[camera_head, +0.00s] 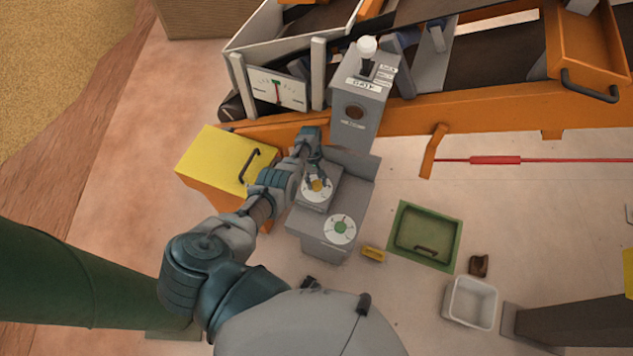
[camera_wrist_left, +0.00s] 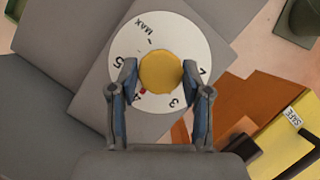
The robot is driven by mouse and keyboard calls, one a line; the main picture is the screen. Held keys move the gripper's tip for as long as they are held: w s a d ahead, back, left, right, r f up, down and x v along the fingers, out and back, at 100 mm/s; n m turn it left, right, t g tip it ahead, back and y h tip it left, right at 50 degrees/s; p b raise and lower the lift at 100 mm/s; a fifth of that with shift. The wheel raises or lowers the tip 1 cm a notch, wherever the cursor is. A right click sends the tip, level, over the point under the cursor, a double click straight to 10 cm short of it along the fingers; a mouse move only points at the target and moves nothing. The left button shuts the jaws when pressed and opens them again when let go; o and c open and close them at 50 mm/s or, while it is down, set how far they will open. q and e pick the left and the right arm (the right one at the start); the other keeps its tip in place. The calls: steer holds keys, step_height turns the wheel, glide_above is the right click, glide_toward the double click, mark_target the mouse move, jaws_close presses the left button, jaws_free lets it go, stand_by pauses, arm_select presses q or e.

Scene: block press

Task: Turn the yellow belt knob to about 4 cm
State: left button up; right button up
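The yellow belt knob (camera_wrist_left: 160,72) sits in the middle of a white dial (camera_wrist_left: 152,33) marked with numbers and MAX. A small red mark at the knob's edge points close to the 4. In the head view the knob (camera_head: 317,186) is on top of a grey console (camera_head: 309,222). My left gripper (camera_wrist_left: 160,70) has one finger on each side of the knob, with no clear gap, and looks closed on it. It also shows over the dial in the head view (camera_head: 318,182). My right gripper is not in view.
A second dial with a green knob (camera_head: 341,227) is nearer on the console. A grey post with a white-topped lever (camera_head: 367,46) and a gauge (camera_head: 277,89) stand behind. A yellow-topped box (camera_head: 215,157) is left; a green tray (camera_head: 400,252) is right.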

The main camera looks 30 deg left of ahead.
arm_select(q)
steer(key=shift+o, duration=1.4)
steer(key=shift+w+r, duration=0.1)
steer(key=v, duration=1.1)
steer(key=shift+w+a+r, duration=0.2)
steer(key=shift+r, duration=0.05)
steer(key=shift+f, duration=0.1)
